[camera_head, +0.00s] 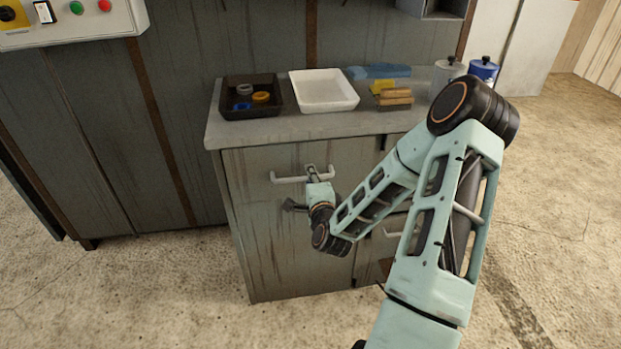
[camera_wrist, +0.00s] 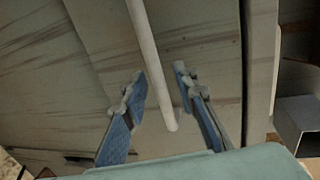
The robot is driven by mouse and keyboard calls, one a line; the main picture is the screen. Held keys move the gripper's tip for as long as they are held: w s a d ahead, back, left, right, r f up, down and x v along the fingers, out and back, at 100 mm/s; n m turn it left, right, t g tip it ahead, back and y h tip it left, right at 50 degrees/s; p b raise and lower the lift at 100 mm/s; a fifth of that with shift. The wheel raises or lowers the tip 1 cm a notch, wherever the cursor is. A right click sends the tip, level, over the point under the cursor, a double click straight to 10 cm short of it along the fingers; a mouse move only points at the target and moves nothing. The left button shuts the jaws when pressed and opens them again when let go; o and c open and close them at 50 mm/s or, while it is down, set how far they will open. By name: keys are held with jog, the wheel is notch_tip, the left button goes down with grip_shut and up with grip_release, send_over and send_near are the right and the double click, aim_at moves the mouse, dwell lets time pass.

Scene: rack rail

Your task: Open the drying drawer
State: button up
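The grey cabinet (camera_head: 270,235) has a wide front panel with a white horizontal bar handle (camera_head: 288,180) near its top. The panel is closed flush, and no label shows which front is the drying drawer. My gripper (camera_head: 312,172) is at the right half of this handle. In the wrist view the handle bar (camera_wrist: 152,70) runs between the two blue-padded fingers of my gripper (camera_wrist: 159,74). The fingers stand apart with a gap on each side of the bar. How deep the bar sits between them is hard to tell.
A second handle (camera_head: 392,233) sits on a front at the right, partly behind my arm. On the counter (camera_head: 290,127) are a black tray (camera_head: 265,110) with small rings, a white tray (camera_head: 323,91), a blue cloth (camera_head: 378,71), wooden-handled tools (camera_head: 396,97) and two canisters (camera_head: 484,69). The floor in front is clear.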

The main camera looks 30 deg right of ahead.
grip_shut()
jog(key=shift+s, duration=0.1)
dwell(0.4)
